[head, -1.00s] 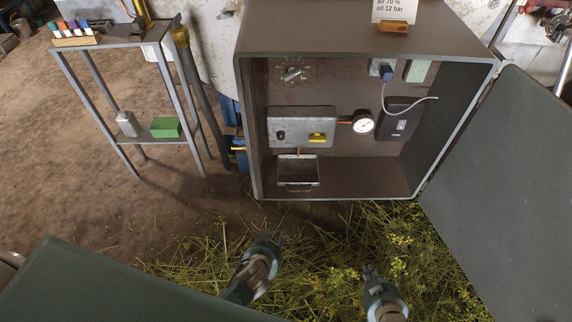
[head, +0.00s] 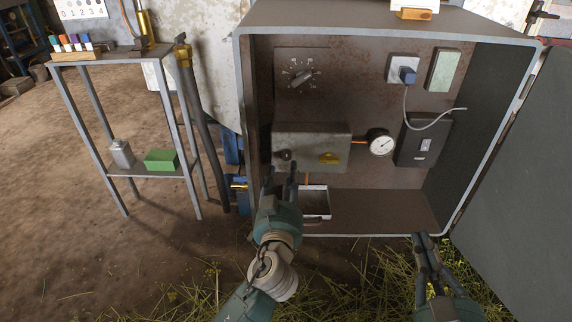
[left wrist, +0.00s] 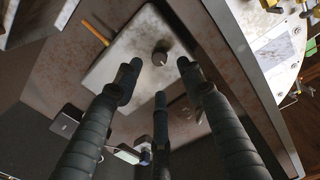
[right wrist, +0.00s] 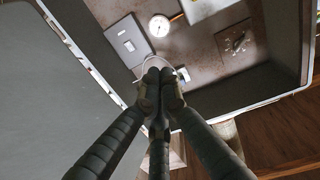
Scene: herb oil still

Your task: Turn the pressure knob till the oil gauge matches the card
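A small dark knob (head: 286,155) sits on the front of the grey box (head: 325,140) inside the open cabinet. It also shows in the left wrist view (left wrist: 160,57), with a pale mark on it. A round white gauge (head: 381,144) is joined to the box by an orange pipe. The card (head: 416,4) on the cabinet top is cut off by the frame edge. My left gripper (head: 281,178) is open, just in front of and below the small knob, apart from it. My right gripper (head: 425,240) is shut and empty at the cabinet's lower front edge.
A dial knob with a scale (head: 300,76) is on the back wall, upper left. A plug with a cable (head: 407,75), a switch box (head: 417,142) and a small tray (head: 315,203) are also inside. The open door (head: 515,170) stands right; a shelf stand (head: 150,172) stands left.

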